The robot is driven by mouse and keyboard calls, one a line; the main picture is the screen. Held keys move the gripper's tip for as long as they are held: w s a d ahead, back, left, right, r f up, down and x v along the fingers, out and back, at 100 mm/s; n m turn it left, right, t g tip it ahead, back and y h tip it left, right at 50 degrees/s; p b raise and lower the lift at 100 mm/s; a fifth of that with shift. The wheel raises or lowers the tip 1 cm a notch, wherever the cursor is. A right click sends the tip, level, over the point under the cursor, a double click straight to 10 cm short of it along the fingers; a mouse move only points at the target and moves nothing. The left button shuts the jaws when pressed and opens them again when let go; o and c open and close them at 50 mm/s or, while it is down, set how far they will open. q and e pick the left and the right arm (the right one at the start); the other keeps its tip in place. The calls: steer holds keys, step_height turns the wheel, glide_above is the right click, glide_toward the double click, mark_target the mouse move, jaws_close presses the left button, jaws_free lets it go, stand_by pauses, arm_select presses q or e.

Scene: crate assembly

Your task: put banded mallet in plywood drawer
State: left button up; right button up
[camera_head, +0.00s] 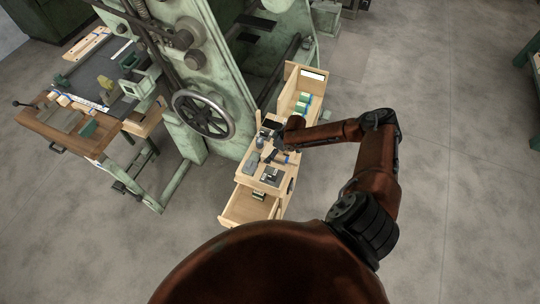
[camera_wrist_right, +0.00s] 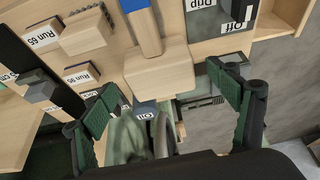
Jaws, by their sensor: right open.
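The banded mallet (camera_wrist_right: 160,70) lies on the light wood top of the cabinet, with a block-shaped wooden head and a blue band on its handle. In the head view it is small and partly hidden near my right gripper (camera_head: 284,143). In the wrist view my right gripper (camera_wrist_right: 166,108) is open, its green-padded fingertips apart on either side of the mallet head's near edge, not closed on it. A plywood drawer (camera_head: 247,207) is pulled out at the near end of the cabinet and holds a small dark object. My left gripper is not in view.
Another open wooden compartment (camera_head: 302,78) at the far end holds green and blue items. Labelled blocks (camera_wrist_right: 85,32) and dark tools share the cabinet top. A green machine with a handwheel (camera_head: 203,114) stands close at left.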

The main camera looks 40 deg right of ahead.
steer(key=x, duration=0.2)
steer(key=shift+w+f, duration=0.1)
steer(key=shift+f, duration=0.15)
steer(key=shift+c, duration=0.6)
steer(key=c, duration=1.4)
steer(key=shift+r, duration=0.1)
steer(key=shift+c, duration=1)
steer(key=shift+r, duration=0.1)
